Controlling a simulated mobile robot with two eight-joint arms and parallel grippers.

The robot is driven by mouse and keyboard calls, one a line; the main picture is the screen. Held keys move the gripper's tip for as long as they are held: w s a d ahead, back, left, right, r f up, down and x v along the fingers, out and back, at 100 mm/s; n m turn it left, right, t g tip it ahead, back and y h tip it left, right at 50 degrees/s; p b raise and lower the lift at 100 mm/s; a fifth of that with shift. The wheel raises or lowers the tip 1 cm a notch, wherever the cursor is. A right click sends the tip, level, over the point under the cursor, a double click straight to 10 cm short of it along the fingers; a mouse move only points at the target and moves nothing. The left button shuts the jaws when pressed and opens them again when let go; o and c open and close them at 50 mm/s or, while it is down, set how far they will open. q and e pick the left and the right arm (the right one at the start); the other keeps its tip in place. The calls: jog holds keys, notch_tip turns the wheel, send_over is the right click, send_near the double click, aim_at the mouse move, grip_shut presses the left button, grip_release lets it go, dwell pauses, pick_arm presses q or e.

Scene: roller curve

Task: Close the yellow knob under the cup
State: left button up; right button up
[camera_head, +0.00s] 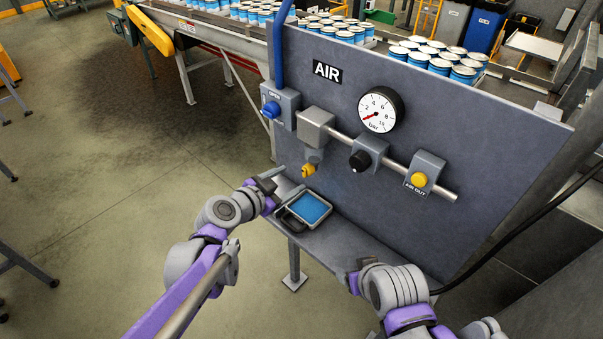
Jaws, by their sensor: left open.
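The small yellow knob (308,171) sits at the bottom of a cloudy cup (313,156) under a grey box (316,128) on the air panel. My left gripper (279,182) is open and empty, just left of and slightly below the knob, apart from it. My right gripper (357,269) is at the front edge of the shelf, well below the panel fittings; its jaws are too small and turned away to tell open from shut. Whether the knob is open or closed cannot be told.
A blue-filled tray (308,209) lies on the narrow shelf (352,240) below the knob. On the panel are a blue valve (271,109), a gauge (380,109), a black knob (359,161) and a yellow AIR OUT button (419,180). Floor is free at left.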

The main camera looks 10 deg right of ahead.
aim_at(303, 173)
pick_arm(q)
jog(key=x, duration=0.7)
jog(key=shift+s, duration=0.1)
grip_shut()
